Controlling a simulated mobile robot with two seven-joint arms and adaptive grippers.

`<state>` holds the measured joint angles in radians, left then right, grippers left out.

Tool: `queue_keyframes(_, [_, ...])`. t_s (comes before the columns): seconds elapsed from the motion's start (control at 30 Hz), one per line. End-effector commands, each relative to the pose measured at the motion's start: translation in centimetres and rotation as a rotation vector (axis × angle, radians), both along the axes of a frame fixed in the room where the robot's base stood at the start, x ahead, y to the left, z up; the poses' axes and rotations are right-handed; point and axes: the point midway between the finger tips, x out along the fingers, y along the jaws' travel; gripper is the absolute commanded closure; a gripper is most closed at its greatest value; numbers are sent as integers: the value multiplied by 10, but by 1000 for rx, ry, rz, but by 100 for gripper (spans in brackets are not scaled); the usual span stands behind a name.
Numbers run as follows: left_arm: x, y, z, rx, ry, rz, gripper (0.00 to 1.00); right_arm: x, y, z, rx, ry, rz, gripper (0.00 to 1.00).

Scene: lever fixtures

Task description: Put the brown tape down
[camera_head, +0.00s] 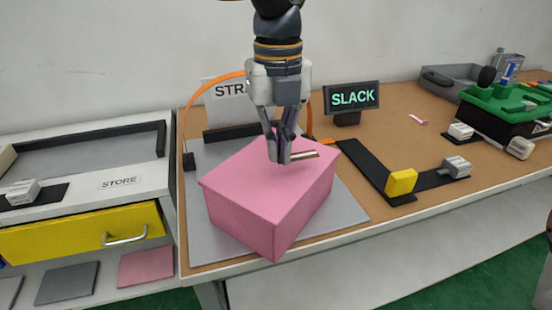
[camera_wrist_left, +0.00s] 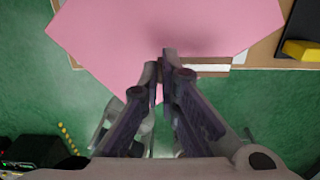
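The fingers hide that end, and I cannot tell whether the strip touches the box top. My right gripper is not in view.
To the right are a SLACK sign (camera_head: 351,96), a yellow block (camera_head: 401,181) on a black track and a green fixture (camera_head: 500,100). A STORE unit with a yellow drawer (camera_head: 70,238) is at left.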

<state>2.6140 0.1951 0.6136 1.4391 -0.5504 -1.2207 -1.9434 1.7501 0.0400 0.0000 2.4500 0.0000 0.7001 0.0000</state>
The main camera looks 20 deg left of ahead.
Motion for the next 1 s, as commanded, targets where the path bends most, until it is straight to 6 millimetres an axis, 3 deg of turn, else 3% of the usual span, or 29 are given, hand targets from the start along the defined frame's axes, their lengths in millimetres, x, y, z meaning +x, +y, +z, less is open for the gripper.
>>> queue_keyframes(0.17, [-1, 2, -30, 1, 1, -1, 100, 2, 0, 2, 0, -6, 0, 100])
queue_keyframes(0.53, [0, 2, -36, 1, 0, 0, 100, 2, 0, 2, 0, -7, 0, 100])
queue_keyframes(0.63, [0, 2, -35, 1, 0, 0, 76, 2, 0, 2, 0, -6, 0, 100])
queue_keyframes(1.0, [0, 2, -29, 1, -2, 1, 75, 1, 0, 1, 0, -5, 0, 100])
